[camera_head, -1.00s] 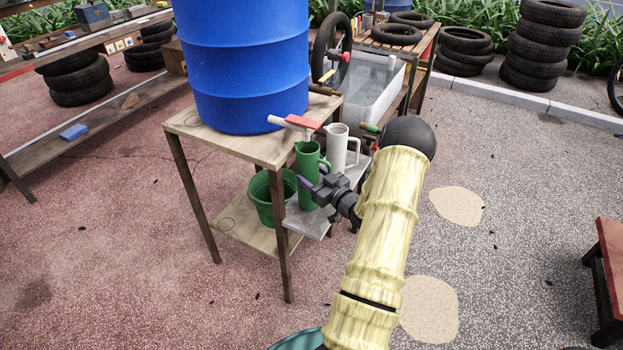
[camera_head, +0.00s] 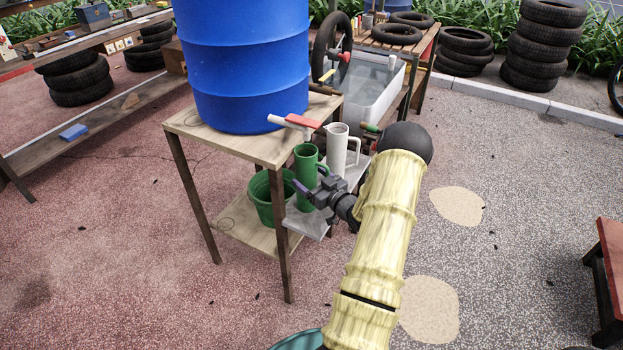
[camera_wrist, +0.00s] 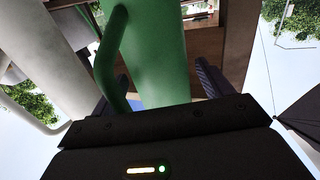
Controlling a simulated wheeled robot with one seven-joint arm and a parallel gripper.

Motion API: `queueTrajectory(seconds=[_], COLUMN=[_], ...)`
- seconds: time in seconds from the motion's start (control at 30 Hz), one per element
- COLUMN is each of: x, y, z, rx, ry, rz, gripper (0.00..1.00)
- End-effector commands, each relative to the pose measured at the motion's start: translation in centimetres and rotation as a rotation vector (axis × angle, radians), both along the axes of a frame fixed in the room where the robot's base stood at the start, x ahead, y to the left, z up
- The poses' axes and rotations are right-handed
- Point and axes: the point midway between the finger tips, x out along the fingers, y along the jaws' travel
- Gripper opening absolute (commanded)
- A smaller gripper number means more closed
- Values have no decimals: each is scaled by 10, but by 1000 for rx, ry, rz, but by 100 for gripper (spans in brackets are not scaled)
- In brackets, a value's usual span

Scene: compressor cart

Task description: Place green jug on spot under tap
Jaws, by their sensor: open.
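The green jug (camera_head: 306,172) stands upright on a small grey shelf (camera_head: 304,224) beside the wooden stand, just below the tap. The tap (camera_head: 293,121), with a red handle, sticks out from the blue barrel (camera_head: 245,65). My gripper (camera_head: 312,190) is at the jug's side, low on its body. In the wrist view the green jug (camera_wrist: 150,50) rises between my two open fingers (camera_wrist: 165,90), its handle toward the left finger. Whether the fingers touch the jug, I cannot tell. The jug's lower part is partly hidden by my gripper.
A white jug (camera_head: 338,147) stands close behind the green jug on the same shelf; it also shows in the wrist view (camera_wrist: 62,60). A green bucket (camera_head: 268,200) sits on the stand's lower board. A grey tub (camera_head: 375,90) stands behind.

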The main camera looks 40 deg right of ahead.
Motion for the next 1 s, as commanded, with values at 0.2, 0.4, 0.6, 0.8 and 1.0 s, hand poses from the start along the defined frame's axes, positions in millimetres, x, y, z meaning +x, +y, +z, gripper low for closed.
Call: queueTrajectory(seconds=[0.2,0.4,0.6,0.8,1.0], x=[-15,-53,-92,-117,-121], y=[-1,-2,-3,-3,-3], z=[3,2,3,3,3], rx=[0,2,2,0,0], ry=[1,2,1,0,-1], rz=[-2,-3,-3,-1,0], gripper=[79,79,79,79,79])
